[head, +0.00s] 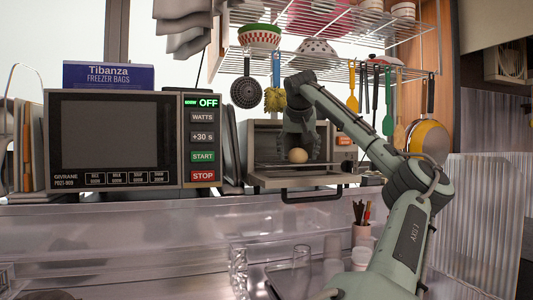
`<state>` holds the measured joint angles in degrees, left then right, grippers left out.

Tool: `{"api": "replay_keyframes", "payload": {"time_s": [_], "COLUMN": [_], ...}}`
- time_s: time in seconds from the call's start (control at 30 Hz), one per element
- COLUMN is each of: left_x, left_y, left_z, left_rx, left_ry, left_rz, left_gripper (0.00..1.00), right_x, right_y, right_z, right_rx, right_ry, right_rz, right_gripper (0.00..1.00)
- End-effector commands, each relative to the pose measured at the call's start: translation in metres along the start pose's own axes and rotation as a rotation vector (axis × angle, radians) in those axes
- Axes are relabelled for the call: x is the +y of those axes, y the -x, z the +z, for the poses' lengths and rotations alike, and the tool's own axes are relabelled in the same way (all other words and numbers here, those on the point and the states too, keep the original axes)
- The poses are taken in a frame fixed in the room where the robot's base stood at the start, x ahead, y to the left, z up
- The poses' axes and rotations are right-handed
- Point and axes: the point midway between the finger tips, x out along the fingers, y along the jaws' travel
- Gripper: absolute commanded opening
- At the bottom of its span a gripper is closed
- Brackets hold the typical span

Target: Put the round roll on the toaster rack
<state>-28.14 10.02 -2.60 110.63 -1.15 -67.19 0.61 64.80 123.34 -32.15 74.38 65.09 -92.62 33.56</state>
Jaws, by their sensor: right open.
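The round roll (298,156) is a small tan ball at the mouth of the toaster oven (263,142). It appears to rest on the toaster rack (272,163), though its exact contact with the wires is too small to tell. The oven's front is open, with its dark door handle (318,198) low in front. My right gripper (299,148) reaches down from above in front of the oven. Its fingers are open around or just above the roll, and they hide part of the oven's inside. My left gripper is not in view.
A microwave (120,140) stands left of the oven, with a freezer bag box (108,76) on top. Glasses (301,256) and a utensil cup (361,236) stand below in front.

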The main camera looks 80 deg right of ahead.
Motion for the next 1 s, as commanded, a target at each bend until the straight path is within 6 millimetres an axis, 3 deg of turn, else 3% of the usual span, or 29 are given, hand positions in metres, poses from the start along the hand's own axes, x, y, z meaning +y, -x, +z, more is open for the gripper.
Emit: {"api": "replay_keyframes", "payload": {"time_s": [0.07,0.5,0.7,1.0], "left_x": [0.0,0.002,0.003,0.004], "left_y": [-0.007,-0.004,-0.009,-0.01], "left_z": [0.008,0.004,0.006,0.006], "left_rx": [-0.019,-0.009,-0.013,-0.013], "left_ry": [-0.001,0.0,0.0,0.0], "left_rz": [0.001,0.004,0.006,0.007], "left_gripper": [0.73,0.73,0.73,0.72], "right_x": [0.0,0.0,0.0,0.0], "right_y": [0.012,0.103,0.119,0.121], "right_z": [-0.001,-0.001,-0.001,-0.001], "right_rx": [0.002,0.002,0.0,0.0], "right_ry": [0.001,0.002,0.002,0.001], "right_rz": [0.0,0.001,0.001,0.001], "right_gripper": [0.71,0.71,0.71,0.71]}}
